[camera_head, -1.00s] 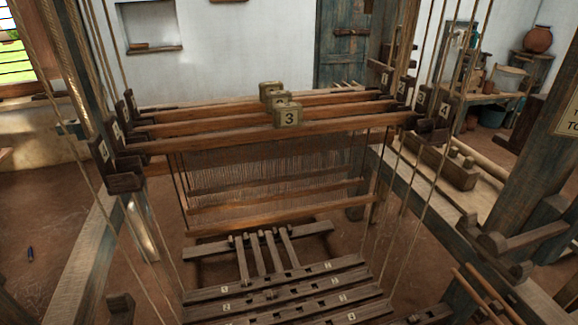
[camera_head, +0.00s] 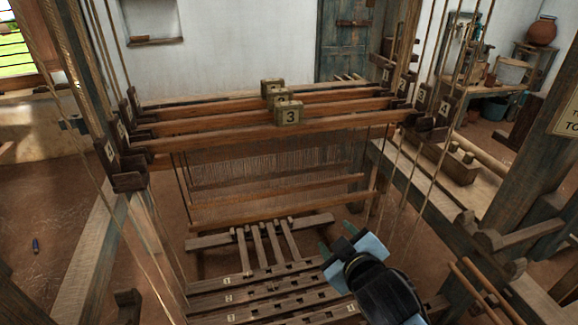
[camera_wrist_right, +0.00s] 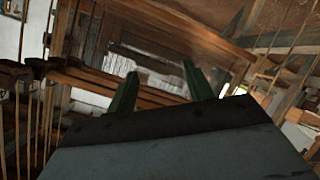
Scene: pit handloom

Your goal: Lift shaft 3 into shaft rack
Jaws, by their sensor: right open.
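Shaft 3 (camera_head: 230,136) is a long wooden bar with a square block marked 3 (camera_head: 289,112) at its middle. It lies level across the loom, nearest of several parallel bars, with its ends at the numbered side blocks. A side block marked 4 (camera_head: 443,106) stands at the right; the shaft rack as a whole is hard to tell apart. My right gripper (camera_head: 341,239) is open and empty, below and in front of shaft 3, above the treadles. In the right wrist view its two green fingers (camera_wrist_right: 158,88) are apart with nothing between them. My left gripper is out of view.
Ropes (camera_head: 432,170) hang at both sides of the shafts. Wooden treadles (camera_head: 262,290) with small number tags lie below. Thick loom posts (camera_head: 530,150) stand at the right. A plank with a wooden box (camera_head: 445,160) lies at the right.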

